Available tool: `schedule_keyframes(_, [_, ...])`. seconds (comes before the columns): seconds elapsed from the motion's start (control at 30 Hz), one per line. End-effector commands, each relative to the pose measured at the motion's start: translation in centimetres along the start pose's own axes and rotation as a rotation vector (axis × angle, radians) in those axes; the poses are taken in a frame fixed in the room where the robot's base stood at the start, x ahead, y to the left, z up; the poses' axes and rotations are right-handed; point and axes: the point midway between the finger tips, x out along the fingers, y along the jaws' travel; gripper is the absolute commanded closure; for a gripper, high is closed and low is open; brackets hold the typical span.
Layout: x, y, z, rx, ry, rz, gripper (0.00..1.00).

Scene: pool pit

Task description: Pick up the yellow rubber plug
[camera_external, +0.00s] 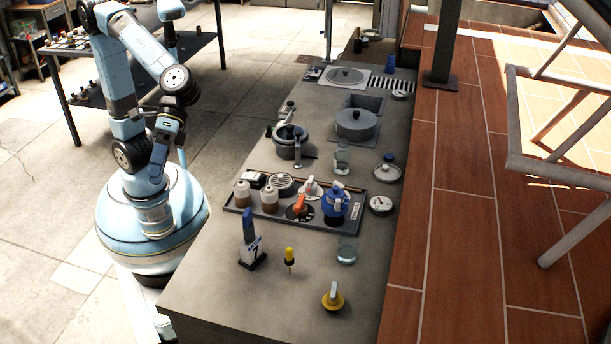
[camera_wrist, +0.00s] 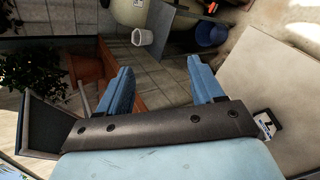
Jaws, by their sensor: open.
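Two yellow things stand near the front of the grey counter (camera_external: 215,275) in the external view. One is a round yellow piece with a grey upright tab, which looks like the yellow rubber plug (camera_external: 333,300). The other is a slim yellow-topped piece (camera_external: 289,254) with a dark lower part, to its upper left. My gripper (camera_wrist: 162,82) shows in the wrist view with its two blue fingers wide apart and nothing between them. In the external view my arm is folded above its base, left of the counter and apart from both yellow things; its fingertips are not clear there. The wrist view shows no plug.
The counter's front left is bare. Brown tiles border its right.

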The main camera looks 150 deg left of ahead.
Motion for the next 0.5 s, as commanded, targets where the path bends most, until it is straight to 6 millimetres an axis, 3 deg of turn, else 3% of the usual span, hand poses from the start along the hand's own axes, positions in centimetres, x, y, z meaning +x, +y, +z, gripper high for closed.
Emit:
schedule_keyframes(0.03, [0.5,1.1,-2.1,-0.078,-0.008,0.038,0.33])
schedule_keyframes(0.2, [1.5,4.6,-8.6,-0.343,-0.046,0.188,0.33])
schedule_keyframes(0.5, [0.8,8.5,-22.4,-0.802,-0.128,0.476,0.33])
